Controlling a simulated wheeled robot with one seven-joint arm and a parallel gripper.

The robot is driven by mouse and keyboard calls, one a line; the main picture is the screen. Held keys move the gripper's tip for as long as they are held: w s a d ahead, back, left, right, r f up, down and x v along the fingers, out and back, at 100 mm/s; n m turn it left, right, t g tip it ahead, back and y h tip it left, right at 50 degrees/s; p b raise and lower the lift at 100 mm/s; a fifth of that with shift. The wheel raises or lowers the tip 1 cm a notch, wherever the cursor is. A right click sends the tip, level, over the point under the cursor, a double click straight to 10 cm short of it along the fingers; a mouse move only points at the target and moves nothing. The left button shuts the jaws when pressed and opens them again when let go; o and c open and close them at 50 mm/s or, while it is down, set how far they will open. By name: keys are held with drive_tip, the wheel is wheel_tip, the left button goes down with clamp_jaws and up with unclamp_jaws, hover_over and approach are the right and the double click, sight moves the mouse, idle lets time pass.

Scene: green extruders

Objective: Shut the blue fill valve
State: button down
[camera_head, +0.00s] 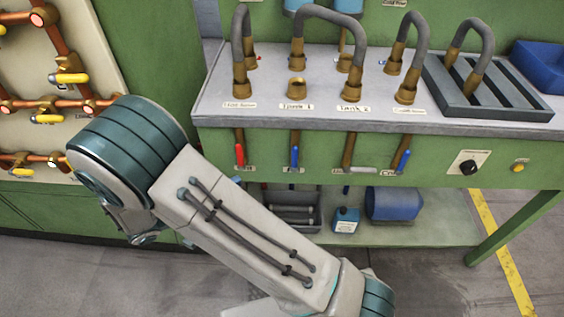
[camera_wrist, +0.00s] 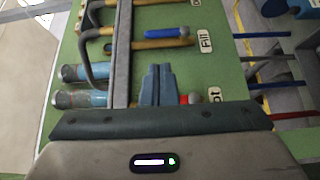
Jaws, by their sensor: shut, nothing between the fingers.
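In the wrist view a blue valve handle (camera_wrist: 167,31) lies along a brass pipe on the green bench front, beside a "Fill" label (camera_wrist: 204,40). The handle looks roughly parallel to the pipe. The head view shows two blue handles, one left of middle (camera_head: 294,157) and one at right (camera_head: 402,160); the left one appears to match. My gripper (camera_wrist: 158,72) is shut and empty, apart from the fill handle and level with the neighbouring valve, whose red end (camera_wrist: 190,97) shows beside the fingers. In the head view my gripper is not visible.
A red handle (camera_head: 240,155) and a pale one (camera_head: 362,168) also hang from the bench front. Curved grey hoses (camera_head: 330,14) rise from the bench top. A black knob (camera_head: 469,167) sits at right. Yellow-handled pipes (camera_head: 72,78) stand at left.

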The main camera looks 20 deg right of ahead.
sight(295, 158)
idle(0.3)
drive_tip(key=x, duration=1.4)
drive_tip(key=shift+p, duration=0.35)
